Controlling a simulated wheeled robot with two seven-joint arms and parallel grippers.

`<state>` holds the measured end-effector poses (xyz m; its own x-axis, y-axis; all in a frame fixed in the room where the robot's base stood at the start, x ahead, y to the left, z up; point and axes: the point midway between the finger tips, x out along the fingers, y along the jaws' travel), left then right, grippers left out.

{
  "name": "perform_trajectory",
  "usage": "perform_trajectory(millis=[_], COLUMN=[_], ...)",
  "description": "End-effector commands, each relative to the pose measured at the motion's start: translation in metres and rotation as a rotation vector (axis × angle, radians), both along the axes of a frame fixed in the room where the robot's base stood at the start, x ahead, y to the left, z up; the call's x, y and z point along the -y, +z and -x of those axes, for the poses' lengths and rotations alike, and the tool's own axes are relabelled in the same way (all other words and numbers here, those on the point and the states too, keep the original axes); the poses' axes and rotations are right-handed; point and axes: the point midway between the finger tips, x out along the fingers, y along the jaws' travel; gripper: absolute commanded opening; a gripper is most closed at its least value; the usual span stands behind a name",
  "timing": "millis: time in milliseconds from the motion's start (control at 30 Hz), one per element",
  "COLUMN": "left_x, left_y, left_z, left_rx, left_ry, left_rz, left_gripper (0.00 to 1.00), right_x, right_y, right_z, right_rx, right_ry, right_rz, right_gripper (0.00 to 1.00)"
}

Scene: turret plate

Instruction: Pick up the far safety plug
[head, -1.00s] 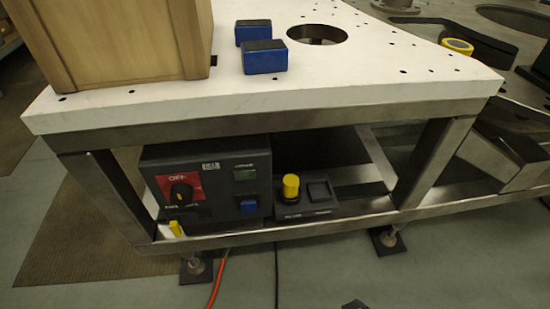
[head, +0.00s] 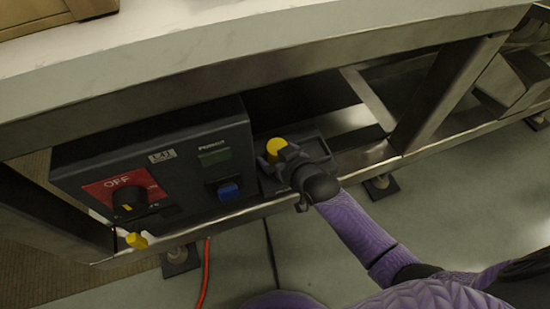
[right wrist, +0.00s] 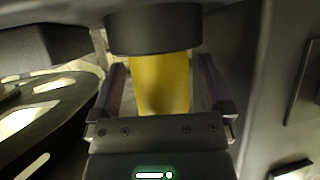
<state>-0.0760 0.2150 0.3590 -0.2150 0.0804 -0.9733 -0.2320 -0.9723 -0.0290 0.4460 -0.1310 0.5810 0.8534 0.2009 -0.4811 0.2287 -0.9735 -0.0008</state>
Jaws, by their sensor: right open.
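A yellow safety plug (head: 276,147) stands on a small dark socket box (head: 326,145) on the shelf under the white-topped table. My right gripper (head: 283,156) reaches in from the lower right and covers part of the plug and box. In the right wrist view, the yellow plug body (right wrist: 160,82) lies between my two open fingers (right wrist: 162,88), with a dark round part (right wrist: 152,29) at its upper end. I cannot tell whether the fingers touch it. My left gripper is out of view.
A dark control box (head: 75,172) with a red OFF switch panel (head: 106,187) and a blue button-like part (head: 228,191) stands left of the plug. A yellow piece (head: 137,240) sits at its lower front. The steel table frame (head: 300,66) runs above. An orange cable (head: 204,270) hangs below.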

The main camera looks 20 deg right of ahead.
Motion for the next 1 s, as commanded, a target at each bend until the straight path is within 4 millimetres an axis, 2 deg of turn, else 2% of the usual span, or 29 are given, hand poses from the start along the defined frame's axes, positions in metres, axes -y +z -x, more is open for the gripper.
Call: perform_trajectory(millis=[33, 267, 700, 900, 1000], left_x=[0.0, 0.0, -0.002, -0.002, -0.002], left_y=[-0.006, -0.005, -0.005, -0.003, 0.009], left_z=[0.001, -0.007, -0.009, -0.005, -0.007], left_rx=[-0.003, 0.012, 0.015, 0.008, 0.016], left_ry=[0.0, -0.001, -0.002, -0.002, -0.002], left_rz=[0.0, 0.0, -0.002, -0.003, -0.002], left_gripper=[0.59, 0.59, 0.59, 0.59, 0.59], right_x=[-0.001, -0.001, -0.001, -0.001, -0.001], right_y=[-0.005, -0.001, -0.001, 0.0, 0.018], right_z=[-0.004, -0.006, -0.005, -0.005, -0.006], right_rx=[-0.001, 0.002, 0.001, 0.002, 0.006], right_ry=[0.0, 0.0, 0.0, 0.0, 0.0], right_rz=[0.0, 0.0, 0.001, 0.001, 0.001], right_gripper=[1.0, 0.98, 0.05, 0.03, 0.03])
